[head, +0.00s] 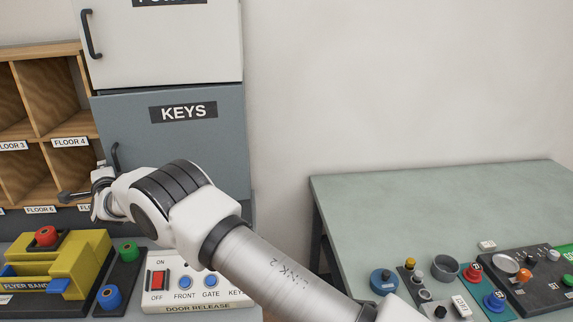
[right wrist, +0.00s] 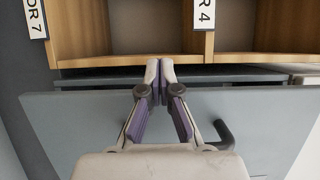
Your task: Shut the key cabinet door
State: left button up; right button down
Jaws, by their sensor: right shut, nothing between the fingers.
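The key cabinet door (head: 180,138) is a grey panel labelled KEYS in the head view, with a black handle (head: 115,156) near its left edge. I cannot tell from the head view whether it sits flush. The right wrist view shows a grey panel (right wrist: 75,120) with a black handle (right wrist: 224,135) and a narrow dark gap along its far edge. My right gripper (head: 68,197) is shut and empty, below the handle and left of the door's lower part. Its closed fingertips (right wrist: 160,65) reach past the panel edge in the wrist view. My right forearm hides the door's lower part.
A white cabinet door (head: 165,40) is above. Wooden pigeonholes (head: 45,140) stand at the left. A yellow flyer bander (head: 70,258) and a door release panel (head: 190,293) are below my arm. A green table (head: 420,205) with controls stands right.

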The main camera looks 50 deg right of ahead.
jog(key=shift+w+d+m+h, duration=0.5)
jog(key=shift+w+d+h, duration=0.2)
jog(key=shift+w+d, duration=0.4)
jog(key=shift+w+r, duration=0.1)
